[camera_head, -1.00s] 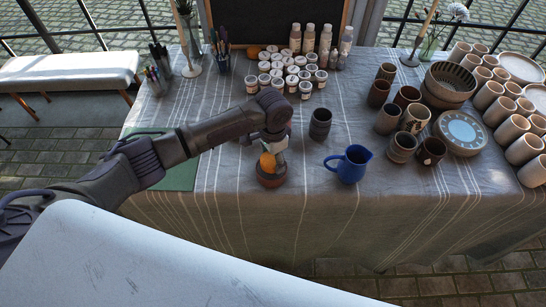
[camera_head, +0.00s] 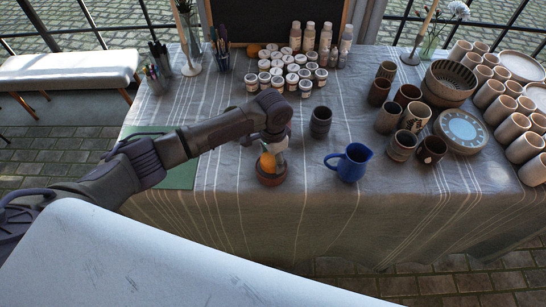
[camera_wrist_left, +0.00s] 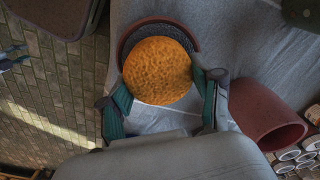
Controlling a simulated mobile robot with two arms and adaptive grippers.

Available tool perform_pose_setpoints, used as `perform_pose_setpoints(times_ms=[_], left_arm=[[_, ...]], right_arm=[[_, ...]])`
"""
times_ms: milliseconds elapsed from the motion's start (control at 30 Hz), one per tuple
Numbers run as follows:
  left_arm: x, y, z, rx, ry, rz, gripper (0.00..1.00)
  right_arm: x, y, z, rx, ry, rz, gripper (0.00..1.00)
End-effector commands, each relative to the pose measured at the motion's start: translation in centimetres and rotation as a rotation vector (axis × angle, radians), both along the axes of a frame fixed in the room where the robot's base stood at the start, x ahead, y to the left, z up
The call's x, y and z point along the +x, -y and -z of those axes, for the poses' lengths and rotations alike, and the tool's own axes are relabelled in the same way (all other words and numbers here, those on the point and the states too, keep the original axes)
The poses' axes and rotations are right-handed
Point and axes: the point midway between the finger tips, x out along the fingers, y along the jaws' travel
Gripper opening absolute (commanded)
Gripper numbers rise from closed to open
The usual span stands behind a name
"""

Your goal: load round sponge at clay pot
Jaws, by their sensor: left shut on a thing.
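The round orange sponge (camera_wrist_left: 157,70) is between the fingers of my left gripper (camera_wrist_left: 165,92), which is shut on it. In the head view the sponge (camera_head: 267,162) shows small beside the fingers of my left gripper (camera_head: 273,158). Directly below it is the clay pot (camera_head: 271,178), a low reddish-brown bowl at the table's front edge. In the left wrist view the pot's rim (camera_wrist_left: 128,40) shows around the far side of the sponge. The sponge hides most of the pot's inside, and I cannot tell whether it touches the pot. My right gripper is not in view.
A blue jug (camera_head: 351,163) stands right of the pot, with a dark cup (camera_head: 320,121) behind it. Several paint jars (camera_head: 290,75) stand farther back. Several brown cups and a plate (camera_head: 460,131) fill the right side. A green mat (camera_head: 180,176) lies left, under my arm.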

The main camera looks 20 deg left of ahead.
Motion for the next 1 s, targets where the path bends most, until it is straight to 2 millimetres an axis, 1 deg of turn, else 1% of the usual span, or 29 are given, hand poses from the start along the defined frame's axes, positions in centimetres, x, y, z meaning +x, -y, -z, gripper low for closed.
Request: perform_pose_setpoints(times_ms=[1000], left_arm=[[-0.02,-0.01,0.08,0.0,-0.001,0.0,0.36]], right_arm=[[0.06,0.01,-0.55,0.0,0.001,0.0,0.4]])
